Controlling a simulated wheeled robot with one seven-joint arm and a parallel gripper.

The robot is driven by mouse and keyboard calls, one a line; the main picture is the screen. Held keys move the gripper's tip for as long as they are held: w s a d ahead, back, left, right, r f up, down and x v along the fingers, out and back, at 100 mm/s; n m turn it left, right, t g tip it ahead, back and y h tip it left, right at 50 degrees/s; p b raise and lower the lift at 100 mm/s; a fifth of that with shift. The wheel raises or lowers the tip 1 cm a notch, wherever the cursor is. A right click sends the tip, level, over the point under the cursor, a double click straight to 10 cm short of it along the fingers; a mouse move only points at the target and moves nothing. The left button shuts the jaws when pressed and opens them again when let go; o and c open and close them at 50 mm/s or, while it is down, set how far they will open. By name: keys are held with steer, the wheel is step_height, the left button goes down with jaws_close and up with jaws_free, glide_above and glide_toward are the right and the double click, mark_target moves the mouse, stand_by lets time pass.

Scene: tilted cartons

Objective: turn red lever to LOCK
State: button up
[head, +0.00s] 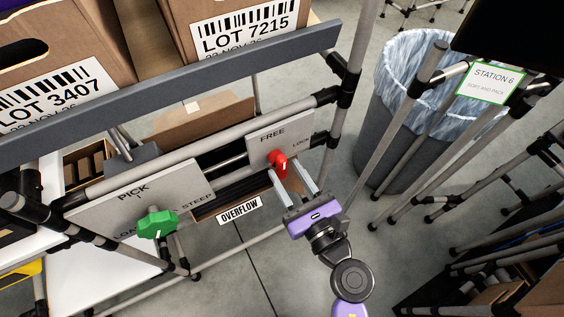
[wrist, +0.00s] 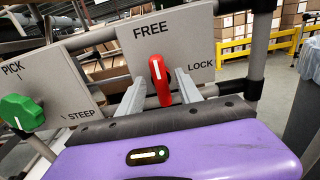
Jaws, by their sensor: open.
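The red lever (head: 278,163) is on a light grey plate (head: 262,143) marked FREE at the top and LOCK at the right. In the wrist view the red lever (wrist: 161,90) stands nearly upright, its white line pointing up towards FREE. My gripper (head: 290,171) is open in front of the plate. In the wrist view its two fingers stand on either side of the lever, with visible gaps; how deep the lever sits between them is hard to tell.
A green knob (head: 156,224) sits on a larger plate marked PICK and STEEP to the left. A grey shelf rail (head: 180,80) with cartons runs above. Frame posts and a lined bin (head: 372,150) stand to the right. An OVERFLOW label (head: 239,210) is below.

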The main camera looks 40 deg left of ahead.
mark_target(284, 170)
steer(key=shift+x, duration=1.5)
steer(key=shift+c, duration=0.4)
jaws_close()
